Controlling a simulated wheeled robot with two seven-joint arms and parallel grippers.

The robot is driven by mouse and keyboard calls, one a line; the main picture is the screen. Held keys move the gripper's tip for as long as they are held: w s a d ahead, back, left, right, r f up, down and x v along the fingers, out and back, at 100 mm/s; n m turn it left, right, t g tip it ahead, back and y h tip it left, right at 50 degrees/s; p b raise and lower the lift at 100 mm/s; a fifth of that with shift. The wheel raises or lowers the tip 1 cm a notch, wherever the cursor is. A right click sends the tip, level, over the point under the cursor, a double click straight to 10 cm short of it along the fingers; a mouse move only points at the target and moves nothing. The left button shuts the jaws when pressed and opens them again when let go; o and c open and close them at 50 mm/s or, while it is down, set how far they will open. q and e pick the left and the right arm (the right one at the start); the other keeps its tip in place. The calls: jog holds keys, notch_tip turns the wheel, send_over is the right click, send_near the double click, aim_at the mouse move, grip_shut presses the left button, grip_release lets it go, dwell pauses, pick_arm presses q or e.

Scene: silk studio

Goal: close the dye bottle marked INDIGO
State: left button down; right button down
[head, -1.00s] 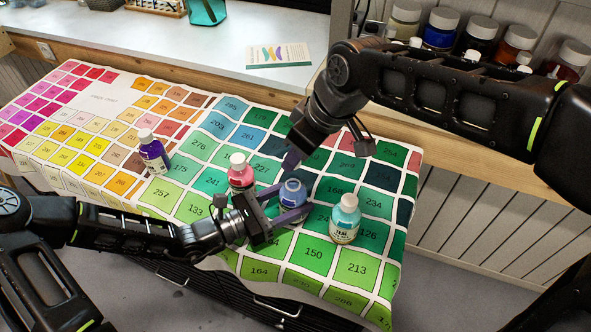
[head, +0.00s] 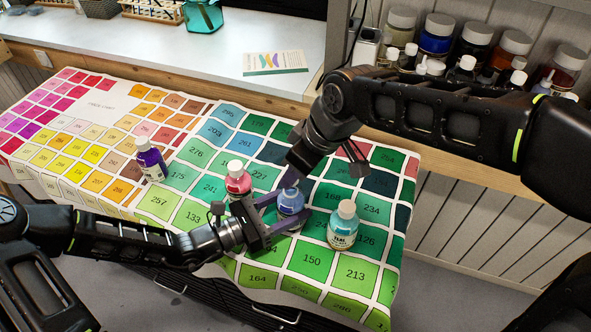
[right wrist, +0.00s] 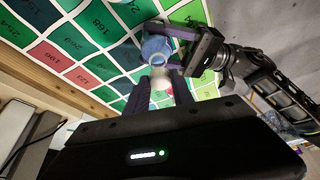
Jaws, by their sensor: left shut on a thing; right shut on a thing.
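A blue bottle (head: 291,205) stands upright on the colour-chart cloth; its label cannot be read. My left gripper (head: 283,209) is shut around its body from the left. My right gripper (head: 291,182) points down just over the bottle's mouth. In the right wrist view, a white cap (right wrist: 160,78) is between the fingers of my right gripper (right wrist: 156,86), in line with the blue bottle (right wrist: 155,47). The cap is mostly hidden in the head view. I cannot tell whether it touches the neck.
A teal bottle (head: 342,228) stands close on the right, a pink one (head: 238,180) close on the left, and a purple one (head: 152,162) farther left, all white-capped. Several jars (head: 475,45) line the shelf behind. A card (head: 275,62) lies on the counter.

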aim_at(295, 189)
jog(key=shift+f, duration=0.15)
jog(key=shift+f, duration=0.8)
jog(key=shift+f, duration=0.55)
dwell(0.3)
